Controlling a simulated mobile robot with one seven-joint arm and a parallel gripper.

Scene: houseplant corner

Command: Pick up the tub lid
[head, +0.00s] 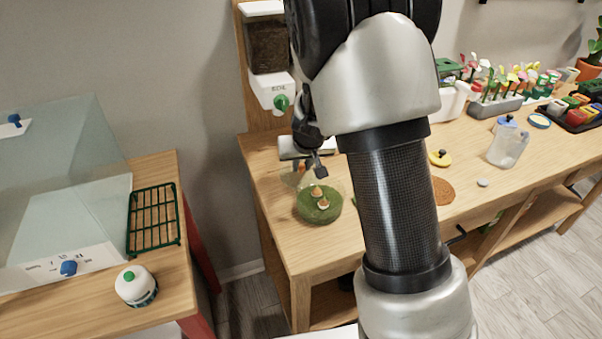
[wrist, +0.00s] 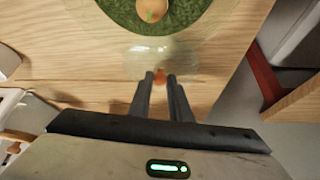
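A clear domed lid with an orange knob (wrist: 160,74) shows at my fingertips in the wrist view; I take it for the tub lid. Below it is a round dish of green moss (head: 318,207) with small mushrooms, which also shows at the top of the wrist view (wrist: 188,22). My gripper (head: 311,168) points down over the dish. In the wrist view its two dark fingers (wrist: 161,78) are close together, one on each side of the knob, with little or no gap. Whether the lid's rim rests on the dish is hard to see.
My arm hides the middle of the wooden bench. A soil dispenser (head: 273,90) stands behind the dish. A yellow lid (head: 439,158), a clear jug (head: 507,148) and a cork mat (head: 442,190) lie to the right. A green wire rack (head: 153,220) and white pot (head: 134,285) are on the left table.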

